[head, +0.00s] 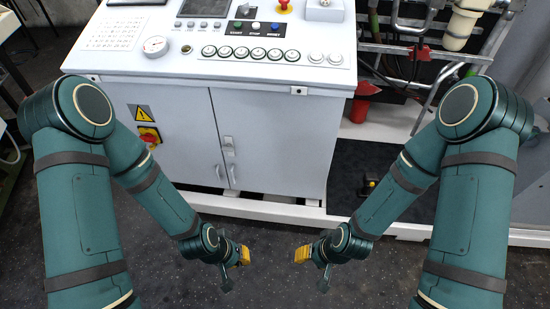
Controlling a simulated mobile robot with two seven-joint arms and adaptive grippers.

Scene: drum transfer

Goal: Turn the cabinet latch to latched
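The white control cabinet (270,128) stands in front of me, with two closed-looking doors below its sloped panel. A small light-grey latch (229,146) sits near the seam between the doors, with slim handles (226,176) beneath it. Its exact setting is too small to tell. My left gripper (240,256) hangs low in front of the cabinet, apart from it. My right gripper (304,256) hangs low to the right, also apart from the cabinet. Both show yellow parts at their ends. Their fingers are too small to tell open from shut, and nothing held is visible.
The panel carries several round buttons (258,54), a gauge (155,46) and a red knob (283,6). A red-and-yellow switch (149,136) is on the cabinet's left front. Pipes and a red container (360,110) stand at the right. The floor between my arms is clear.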

